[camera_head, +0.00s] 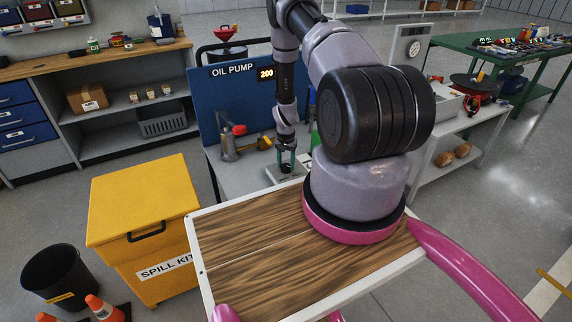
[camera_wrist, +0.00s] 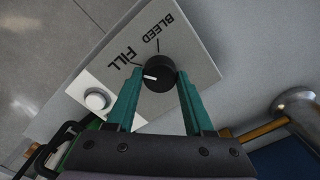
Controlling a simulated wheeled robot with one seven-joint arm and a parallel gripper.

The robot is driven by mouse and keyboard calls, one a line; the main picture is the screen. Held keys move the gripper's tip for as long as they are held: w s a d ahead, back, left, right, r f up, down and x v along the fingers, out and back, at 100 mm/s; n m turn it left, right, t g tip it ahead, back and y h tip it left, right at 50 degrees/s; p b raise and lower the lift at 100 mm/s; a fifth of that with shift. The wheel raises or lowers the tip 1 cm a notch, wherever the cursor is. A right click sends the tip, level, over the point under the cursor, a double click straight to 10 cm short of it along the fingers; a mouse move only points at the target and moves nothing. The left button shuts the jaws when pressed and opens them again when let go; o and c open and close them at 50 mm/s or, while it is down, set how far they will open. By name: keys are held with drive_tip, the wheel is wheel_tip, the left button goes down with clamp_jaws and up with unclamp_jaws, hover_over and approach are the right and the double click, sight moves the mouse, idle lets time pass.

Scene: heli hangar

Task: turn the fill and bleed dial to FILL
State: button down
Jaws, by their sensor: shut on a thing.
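The black round dial (camera_wrist: 160,74) sits on a pale plate (camera_wrist: 203,72) marked FILL and BLEED in the wrist view. Its white pointer mark faces left in the picture, toward the FILL side and a little below the FILL line; BLEED is above the dial. The teal fingers of my gripper (camera_wrist: 160,80) are shut on the dial, one on each side. In the head view my gripper (camera_head: 287,163) reaches down to the plate on the oil pump bench; the dial is hidden there.
A white round button (camera_wrist: 96,100) is beside the dial plate. A blue OIL PUMP panel (camera_head: 225,95) with a display reading 200 stands behind. A pump with a red knob (camera_head: 239,130) is left of my gripper. A yellow spill kit box (camera_head: 140,195) stands front left.

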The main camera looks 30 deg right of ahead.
sight(286, 165)
drive_tip(key=shift+c, duration=1.4)
unclamp_jaws()
wheel_tip(286, 165, up, 11)
